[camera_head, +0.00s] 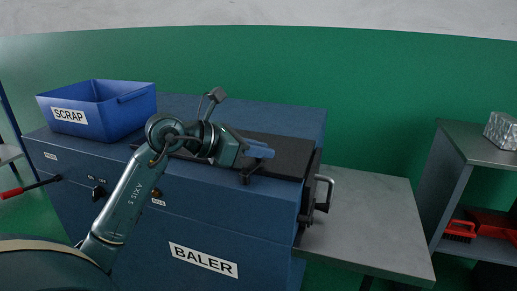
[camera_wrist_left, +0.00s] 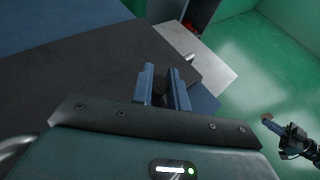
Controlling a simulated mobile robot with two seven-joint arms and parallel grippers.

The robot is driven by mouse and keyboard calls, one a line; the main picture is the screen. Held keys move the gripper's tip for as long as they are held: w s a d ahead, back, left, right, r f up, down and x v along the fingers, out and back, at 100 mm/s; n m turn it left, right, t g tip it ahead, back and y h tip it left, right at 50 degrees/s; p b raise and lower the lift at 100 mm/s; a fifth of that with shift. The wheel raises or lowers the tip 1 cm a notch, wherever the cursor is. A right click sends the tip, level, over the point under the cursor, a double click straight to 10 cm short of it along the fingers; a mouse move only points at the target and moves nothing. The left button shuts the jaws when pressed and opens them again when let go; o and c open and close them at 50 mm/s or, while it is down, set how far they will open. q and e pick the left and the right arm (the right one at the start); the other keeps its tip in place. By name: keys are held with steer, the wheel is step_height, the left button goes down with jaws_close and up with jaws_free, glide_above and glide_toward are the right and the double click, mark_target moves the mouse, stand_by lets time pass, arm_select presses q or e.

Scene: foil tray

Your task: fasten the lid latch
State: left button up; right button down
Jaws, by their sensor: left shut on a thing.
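The black lid (camera_head: 285,154) lies flat on top of the blue baler (camera_head: 235,222). A small dark latch piece (camera_head: 246,178) shows at the lid's front edge, just below my gripper. My left gripper (camera_head: 262,152) reaches over the lid from the left, its blue fingers low at that front edge. In the left wrist view its two fingers (camera_wrist_left: 163,92) have a narrow dark gap between them. It is shut on what seems to be the lid latch, mostly hidden by the fingers and gripper body. My right gripper cannot be made out in the head view.
A blue scrap bin (camera_head: 125,105) stands on the baler's left end. A metal handle (camera_head: 329,190) sticks out at the right end. A grey table (camera_head: 370,215) lies beyond it. A shelf (camera_head: 480,148) with a crumpled foil block (camera_head: 502,130) stands far right.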

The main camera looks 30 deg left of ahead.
arm_select(q)
jaws_close()
steer(key=shift+a+f+n+t+y+b, duration=0.1)
steer(key=shift+a+n+t+y+b, duration=0.3)
steer(key=shift+n+y, duration=0.6)
steer(key=shift+a+y, duration=0.1)
steer(key=shift+y, duration=0.2)
steer(key=o, duration=0.6)
jaws_free()
steer(key=shift+s, duration=0.15)
